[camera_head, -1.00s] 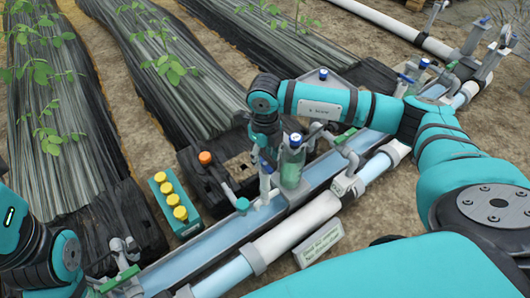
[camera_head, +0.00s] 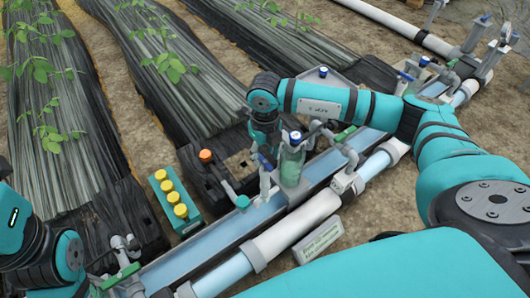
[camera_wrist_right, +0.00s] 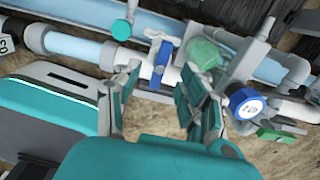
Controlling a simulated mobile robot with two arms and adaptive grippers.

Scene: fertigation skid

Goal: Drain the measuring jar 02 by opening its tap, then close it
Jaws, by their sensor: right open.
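A green translucent jar (camera_head: 291,166) with a dark blue cap stands upright on the pipe rig in the head view. It also shows in the right wrist view (camera_wrist_right: 207,52); I cannot read a number on it. A tap with a blue handle (camera_wrist_right: 160,66) sits on a white fitting beside the jar. My right gripper (camera_head: 264,172) is over this tap, just left of the jar. In the wrist view its open fingers (camera_wrist_right: 157,84) stand on both sides of the blue handle, which appears ungripped. My left arm shows at the lower left, but its gripper does not show clearly.
A round blue knob (camera_wrist_right: 246,103) with a label is close to the right finger. A green box with several yellow caps (camera_head: 175,204) and an orange-capped fitting (camera_head: 206,157) stand left of the rig. A white pipe (camera_head: 290,228) runs along the front.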

